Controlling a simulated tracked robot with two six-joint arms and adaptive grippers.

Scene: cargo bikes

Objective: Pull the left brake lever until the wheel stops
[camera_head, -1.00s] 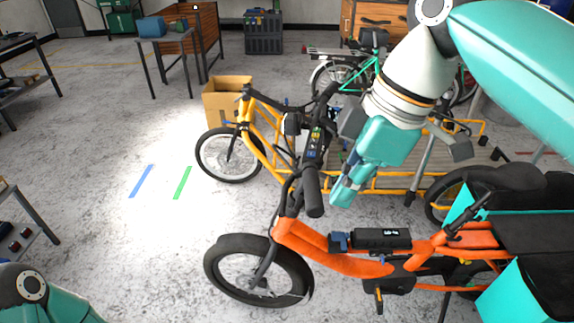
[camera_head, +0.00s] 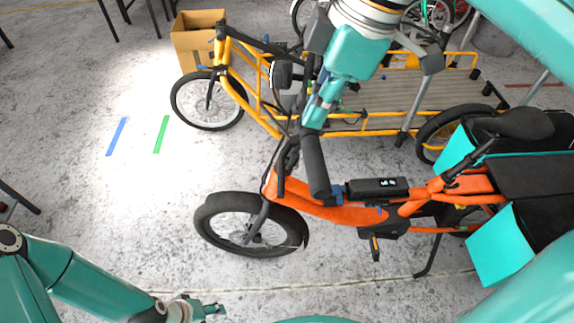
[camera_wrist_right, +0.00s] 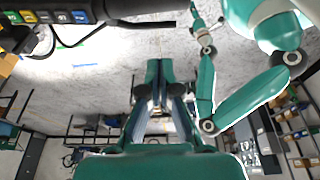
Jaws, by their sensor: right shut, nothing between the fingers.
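The orange cargo bike (camera_head: 322,211) stands facing left. Its front wheel (camera_head: 209,238) has a black tyre; I cannot tell if it is turning. The black left handlebar grip (camera_head: 317,168) points toward me, and a thin dark brake lever (camera_head: 281,176) runs along its left side. In the right wrist view a dark lever (camera_wrist_right: 145,24) shows beside the grip at the top. My right gripper (camera_head: 311,122) is shut and empty, at the far end of the grip; its fingers also show in the wrist view (camera_wrist_right: 157,66). My left gripper (camera_head: 212,308) is low, apart from the bike, its fingers unclear.
A yellow cargo bike (camera_head: 262,88) with a slatted bed stands behind the orange one. A cardboard box (camera_head: 193,47) is at the back left. Blue tape (camera_head: 117,136) and green tape (camera_head: 161,134) mark the floor. The floor left of the front wheel is clear.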

